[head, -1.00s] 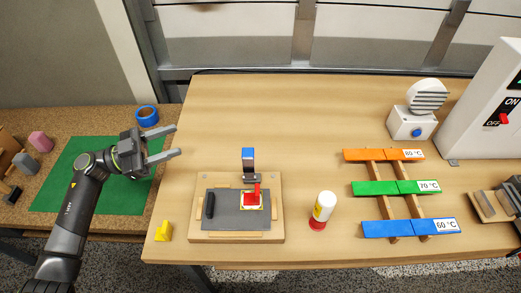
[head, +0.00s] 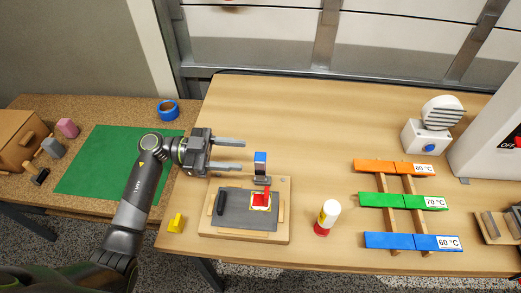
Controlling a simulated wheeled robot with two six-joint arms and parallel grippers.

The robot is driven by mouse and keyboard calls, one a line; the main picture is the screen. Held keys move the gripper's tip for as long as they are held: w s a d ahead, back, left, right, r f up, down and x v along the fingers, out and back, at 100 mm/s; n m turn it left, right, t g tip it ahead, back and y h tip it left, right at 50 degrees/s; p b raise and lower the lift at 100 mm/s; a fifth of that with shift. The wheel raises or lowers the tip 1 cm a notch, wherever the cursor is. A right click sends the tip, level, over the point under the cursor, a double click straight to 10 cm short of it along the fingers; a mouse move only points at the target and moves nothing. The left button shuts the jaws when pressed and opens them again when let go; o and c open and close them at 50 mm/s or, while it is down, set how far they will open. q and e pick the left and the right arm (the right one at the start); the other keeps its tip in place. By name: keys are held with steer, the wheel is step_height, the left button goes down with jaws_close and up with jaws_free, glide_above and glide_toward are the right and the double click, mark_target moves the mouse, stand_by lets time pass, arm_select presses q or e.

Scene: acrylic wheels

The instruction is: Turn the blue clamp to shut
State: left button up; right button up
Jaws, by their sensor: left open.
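The blue clamp (head: 260,158) stands upright at the back edge of a wooden fixture board (head: 246,237). Its blue tip points up and its metal base is on the board. On the board lie a dark grey plate (head: 233,205) with a black handle (head: 221,203) and a red piece (head: 263,198) on a small yellow-and-white square. My left gripper (head: 244,155) is open and empty, its two fingers pointing right. It is just left of the clamp, above the back of the board; whether it touches the clamp cannot be told. My right gripper is not in view.
A white-and-red bottle (head: 327,217) stands right of the board and a yellow block (head: 176,223) left of it. Orange, green and blue temperature bars (head: 403,200) lie further right. A white device (head: 427,137) stands at the back right. The table behind the clamp is clear.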

mark_target(261, 157)
arm_select(q)
steer(key=d+p, duration=0.1)
steer(key=d, duration=0.5)
steer(key=shift+d+p, duration=0.35)
steer(key=shift+d, duration=0.05)
steer(key=shift+c, duration=0.3)
steer(key=shift+r, duration=0.1)
jaws_close()
